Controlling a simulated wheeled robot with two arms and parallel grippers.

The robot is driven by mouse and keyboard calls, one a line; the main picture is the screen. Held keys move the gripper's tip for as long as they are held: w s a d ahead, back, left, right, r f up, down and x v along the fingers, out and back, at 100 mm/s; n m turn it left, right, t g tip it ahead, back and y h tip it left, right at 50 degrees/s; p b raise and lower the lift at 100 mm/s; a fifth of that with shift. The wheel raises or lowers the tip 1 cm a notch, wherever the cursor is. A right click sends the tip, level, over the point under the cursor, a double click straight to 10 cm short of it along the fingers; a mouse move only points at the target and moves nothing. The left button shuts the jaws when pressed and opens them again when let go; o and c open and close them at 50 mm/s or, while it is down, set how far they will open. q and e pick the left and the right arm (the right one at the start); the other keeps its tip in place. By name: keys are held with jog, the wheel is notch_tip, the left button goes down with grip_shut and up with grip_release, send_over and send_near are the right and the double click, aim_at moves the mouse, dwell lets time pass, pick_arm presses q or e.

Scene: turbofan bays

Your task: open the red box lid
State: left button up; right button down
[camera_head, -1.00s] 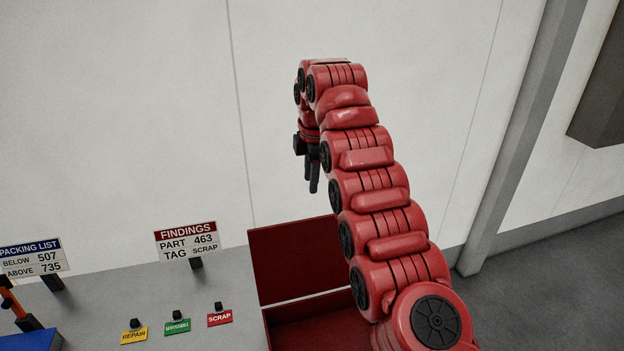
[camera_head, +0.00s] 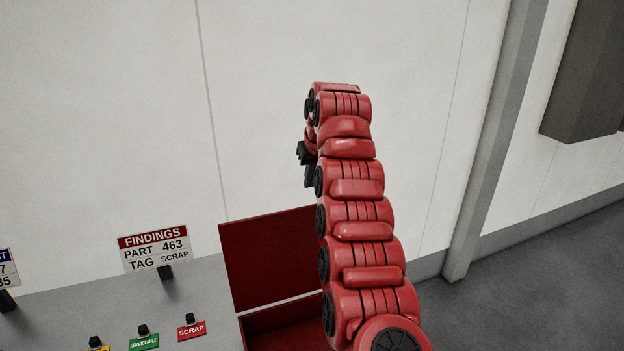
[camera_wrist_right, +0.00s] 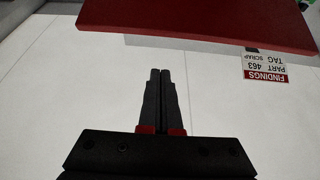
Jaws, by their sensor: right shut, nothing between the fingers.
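The red box (camera_head: 290,338) stands at the bottom middle of the head view, partly hidden by my right arm. Its red lid (camera_head: 265,258) stands raised at the back of the box, so the box is open. The lid also shows as a red panel across the top of the right wrist view (camera_wrist_right: 200,22). My right gripper (camera_head: 309,178) hangs above the lid's top edge, in front of the wall, apart from the lid. In the right wrist view its two fingers (camera_wrist_right: 160,75) are together, with nothing between them. My left gripper is not in view.
A FINDINGS sign (camera_head: 155,249) stands on the grey table (camera_head: 95,300) left of the box. A red SCRAP tag (camera_head: 192,330), a green SERVICEABLE tag (camera_head: 144,342) and a yellow tag (camera_head: 97,348) lie in front. A grey post (camera_head: 490,150) rises at the right.

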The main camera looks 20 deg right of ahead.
jog(key=shift+w+f+p, duration=0.1)
jog(key=shift+f+p, duration=2)
jog(key=shift+f, duration=0.35)
jog(key=shift+s+d+r, duration=0.1)
jog(key=shift+s+r, duration=0.05)
jog(key=shift+s, duration=0.6)
jog(key=shift+w, duration=0.1)
